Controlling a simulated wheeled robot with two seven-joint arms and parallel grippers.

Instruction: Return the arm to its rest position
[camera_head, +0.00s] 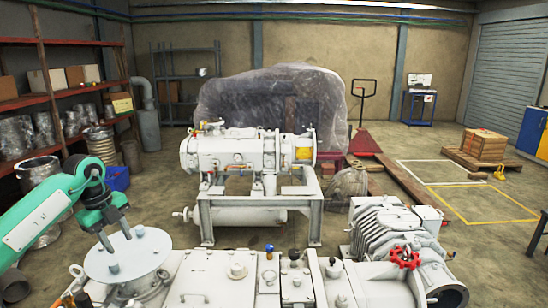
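My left arm, green with dark joints, comes in from the left edge and bends downward. My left gripper (105,241) hangs at its end, in front of or just above the round pale lid (128,256) of the vacuum machine. It is small and partly dark in the head view, so I cannot tell whether its fingers are open or shut, or whether it touches the lid. No object is clearly seen in it. The white vacuum machine (222,276) fills the bottom of the view. My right gripper is not in view.
A red handwheel (404,257) sits on the ribbed motor unit (385,228) at the lower right. A white pump on a frame (240,151) stands behind. Shelves (60,100) with boxes and metal cans line the left wall. Open floor lies at the right, near a wooden crate (484,145).

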